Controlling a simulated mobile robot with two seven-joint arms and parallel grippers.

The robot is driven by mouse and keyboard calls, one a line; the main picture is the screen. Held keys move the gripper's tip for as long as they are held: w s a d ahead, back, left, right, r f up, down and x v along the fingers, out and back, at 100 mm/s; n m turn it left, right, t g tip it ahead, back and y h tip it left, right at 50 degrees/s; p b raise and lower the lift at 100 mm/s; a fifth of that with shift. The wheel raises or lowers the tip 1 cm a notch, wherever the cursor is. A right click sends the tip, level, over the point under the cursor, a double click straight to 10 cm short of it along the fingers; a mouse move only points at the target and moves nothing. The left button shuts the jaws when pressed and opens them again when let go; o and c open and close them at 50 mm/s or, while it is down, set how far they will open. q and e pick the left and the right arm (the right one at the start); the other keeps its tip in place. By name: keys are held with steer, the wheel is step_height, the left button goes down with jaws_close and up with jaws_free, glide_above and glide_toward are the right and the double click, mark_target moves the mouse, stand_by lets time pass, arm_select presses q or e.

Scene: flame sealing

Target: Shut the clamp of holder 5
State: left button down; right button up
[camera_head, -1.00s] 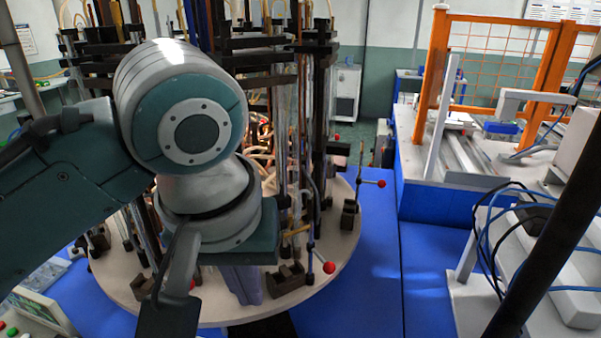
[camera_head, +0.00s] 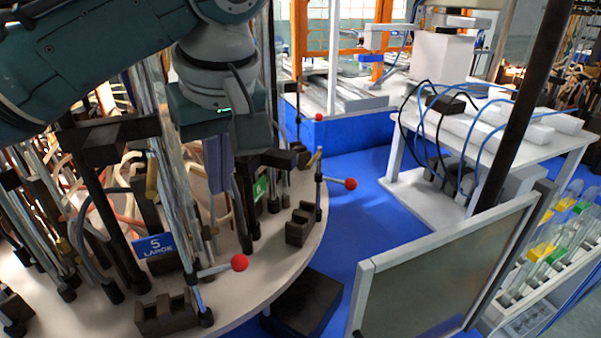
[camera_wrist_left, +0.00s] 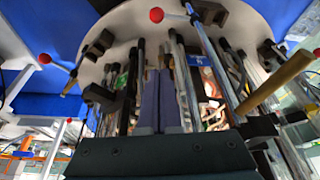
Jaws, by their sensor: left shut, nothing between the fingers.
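Holder 5 carries a blue "5 LARGE" sign (camera_head: 155,247) at the front of the round table. Its clamp lever ends in a red ball (camera_head: 239,262) and sticks out sideways to the right, above a dark block (camera_head: 166,316) at the rim. In the left wrist view a blue sign (camera_wrist_left: 197,60) and a red ball (camera_wrist_left: 156,15) appear to be the same holder's. My left gripper (camera_head: 218,188) points down, behind and above the red ball, apart from it. Its purple fingers (camera_wrist_left: 159,76) are shut and empty. My right gripper is out of view.
A neighbouring holder with a green sign (camera_head: 260,188) has its own red-ball lever (camera_head: 350,184) to the right. Rods, tubes and hoses crowd the left. A framed panel (camera_head: 440,275) stands at the front right, beyond open blue floor (camera_head: 355,222).

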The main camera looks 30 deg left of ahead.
arm_select(q)
steer(key=shift+a, duration=0.15)
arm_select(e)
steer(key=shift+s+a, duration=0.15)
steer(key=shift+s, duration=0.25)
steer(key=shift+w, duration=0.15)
arm_select(q)
steer(key=shift+f, duration=0.1)
step_height(320, 180, down, 10)
steer(key=p, duration=0.1)
steer(key=shift+d+p, duration=0.25)
steer(key=shift+p, duration=0.1)
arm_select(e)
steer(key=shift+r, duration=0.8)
arm_select(q)
steer(key=shift+s, duration=0.15)
